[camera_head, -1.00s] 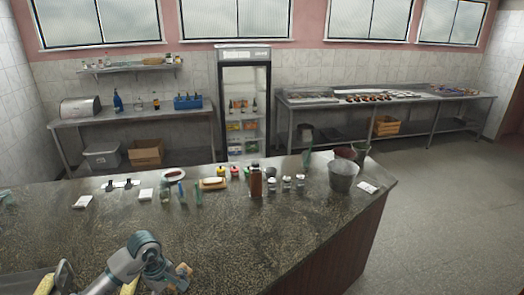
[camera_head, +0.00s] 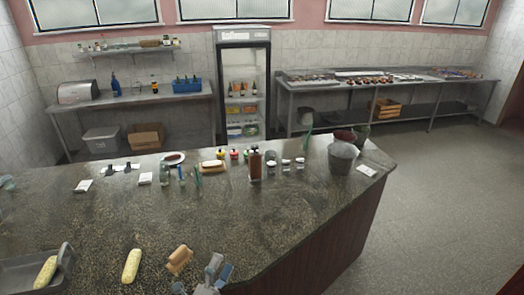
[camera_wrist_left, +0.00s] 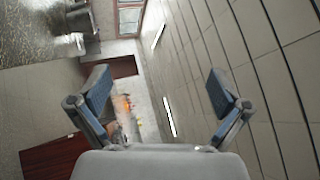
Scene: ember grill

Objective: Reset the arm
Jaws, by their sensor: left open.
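My left gripper (camera_head: 205,280) shows at the bottom edge of the head view, low over the front of the dark stone counter (camera_head: 270,215). In the left wrist view my left gripper (camera_wrist_left: 160,95) has its two blue-grey fingers spread wide, with nothing between them. A tan block-like item (camera_head: 178,258) is just beside the gripper in the head view; I cannot tell what it is or whether they touch. My right gripper is not in view.
A yellow corn cob (camera_head: 132,265) lies on the counter. Another cob (camera_head: 46,272) lies in a grey tray (camera_head: 20,268). Bottles, jars and a bun on a board (camera_head: 213,166) line the far edge. A metal bucket (camera_head: 342,160) stands at the right end.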

